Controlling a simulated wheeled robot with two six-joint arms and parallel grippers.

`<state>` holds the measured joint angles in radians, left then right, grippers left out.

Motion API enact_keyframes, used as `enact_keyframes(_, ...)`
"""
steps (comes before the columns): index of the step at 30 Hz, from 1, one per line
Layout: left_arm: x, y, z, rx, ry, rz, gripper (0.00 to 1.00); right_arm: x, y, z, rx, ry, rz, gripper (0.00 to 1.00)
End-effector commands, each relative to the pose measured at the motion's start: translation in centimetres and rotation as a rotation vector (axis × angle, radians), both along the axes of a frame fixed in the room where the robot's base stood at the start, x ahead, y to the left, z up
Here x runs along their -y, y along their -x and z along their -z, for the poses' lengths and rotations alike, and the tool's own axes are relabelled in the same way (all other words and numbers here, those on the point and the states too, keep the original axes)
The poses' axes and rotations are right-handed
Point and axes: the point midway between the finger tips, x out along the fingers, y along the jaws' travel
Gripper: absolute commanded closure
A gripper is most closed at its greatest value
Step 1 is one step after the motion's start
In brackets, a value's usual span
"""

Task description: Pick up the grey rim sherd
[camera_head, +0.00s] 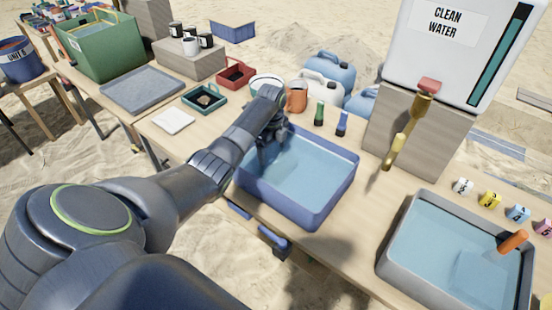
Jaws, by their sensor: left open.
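My left arm comes in from the left, and its gripper (272,152) points down over the far left part of a blue basin (318,215) of water. The gripper is open. Its fingers are small and dark here, and I cannot tell whether they touch the water. I cannot make out a grey rim sherd anywhere; the gripper and wrist hide part of the basin. My right gripper is out of view.
A green tray (190,99), red tray (246,67), white square (173,121) and orange mug (297,99) lie behind the basin. Green (319,114) and blue (341,124) small items stand beyond it. A brass tap (405,140) and grey basin (392,262) are right.

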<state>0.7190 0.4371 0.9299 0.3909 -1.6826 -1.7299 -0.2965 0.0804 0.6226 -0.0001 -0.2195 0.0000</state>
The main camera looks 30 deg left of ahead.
Motion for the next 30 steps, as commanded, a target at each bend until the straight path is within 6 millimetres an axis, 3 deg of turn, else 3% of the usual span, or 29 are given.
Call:
enact_keyframes(4, 0.1, 0.0, 1.6, -0.001, 0.000, 0.001, 0.17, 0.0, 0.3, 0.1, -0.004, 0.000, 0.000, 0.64)
enact_keyframes(12, 0.0, 0.0, 1.8, 0.000, -0.001, 0.001, 0.18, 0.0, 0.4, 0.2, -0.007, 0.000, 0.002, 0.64)
enact_keyframes(23, 0.0, 0.0, 1.8, 0.001, -0.001, 0.001, 0.65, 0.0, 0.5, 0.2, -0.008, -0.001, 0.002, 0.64)
enact_keyframes(30, 0.0, 0.0, 1.6, 0.002, -0.001, 0.001, 0.65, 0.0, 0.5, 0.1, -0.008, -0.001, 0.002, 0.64)
